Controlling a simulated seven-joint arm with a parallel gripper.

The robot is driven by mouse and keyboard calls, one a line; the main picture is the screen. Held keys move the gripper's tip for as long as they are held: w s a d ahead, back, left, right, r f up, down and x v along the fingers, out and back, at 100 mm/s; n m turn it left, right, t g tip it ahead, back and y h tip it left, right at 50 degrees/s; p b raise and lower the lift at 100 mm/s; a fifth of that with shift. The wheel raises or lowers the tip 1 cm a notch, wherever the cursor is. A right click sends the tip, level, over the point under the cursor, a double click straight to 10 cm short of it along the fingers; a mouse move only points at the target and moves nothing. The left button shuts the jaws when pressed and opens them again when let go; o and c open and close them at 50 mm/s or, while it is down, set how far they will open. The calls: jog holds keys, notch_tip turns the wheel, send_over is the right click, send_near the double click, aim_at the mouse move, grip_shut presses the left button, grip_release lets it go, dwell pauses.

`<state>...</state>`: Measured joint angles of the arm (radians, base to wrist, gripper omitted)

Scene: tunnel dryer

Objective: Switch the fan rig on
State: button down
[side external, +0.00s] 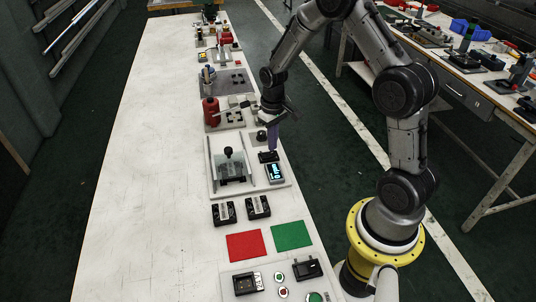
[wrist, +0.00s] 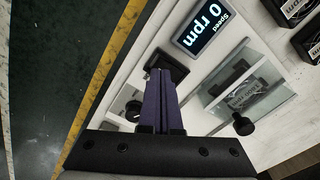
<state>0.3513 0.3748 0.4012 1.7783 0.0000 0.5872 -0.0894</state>
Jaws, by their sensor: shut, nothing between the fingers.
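The fan rig is a pale board (side external: 207,171) on the long white bench. It carries a clear cover with a black knob (side external: 228,153), also in the wrist view (wrist: 243,124). A display (side external: 275,173) beside it reads "Speed 0 rpm" in the wrist view (wrist: 203,27). A small black switch box (side external: 268,156) sits just behind the display; it shows in the wrist view (wrist: 170,62), partly hidden by my fingers. My gripper (side external: 270,147) is shut and empty, its purple fingers (wrist: 160,76) pointing down at the box. I cannot tell whether they touch it.
Two black modules (side external: 240,208), a red mat (side external: 245,245) and a green mat (side external: 292,235) lie nearer the camera. A red bottle (side external: 210,110) stands on a board behind the rig. The bench's left side (side external: 140,200) is clear.

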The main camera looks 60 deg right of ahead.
jog(key=shift+f, duration=0.95)
dwell(1.0)
jog(key=shift+r, duration=3.5)
notch_tip(320, 180, up, 7)
jog(key=t, duration=0.2)
send_over(272, 153)
jog(key=w+a, duration=0.1)
jog(key=a, duration=0.2)
jog(key=s+a+r+n+t, duration=0.1)
jog(key=s+a+r, duration=0.15)
jog(key=r, duration=0.25)
jog(key=s+a+r+n+t, duration=0.1)
jog(key=s+a+r, duration=0.15)
jog(key=r, duration=0.25)
jog(key=s+a+r+n+t, duration=0.1)
jog(key=s+a+r, duration=0.1)
jog(key=s, duration=0.2)
jog(key=s+a+r+t, duration=0.1)
jog(key=s+a+r, duration=0.1)
jog(key=s+r, duration=0.15)
jog(key=s+a+f, duration=0.1)
jog(key=s+f, duration=0.3)
jog(key=s, duration=0.6)
jog(key=shift+a, duration=0.4)
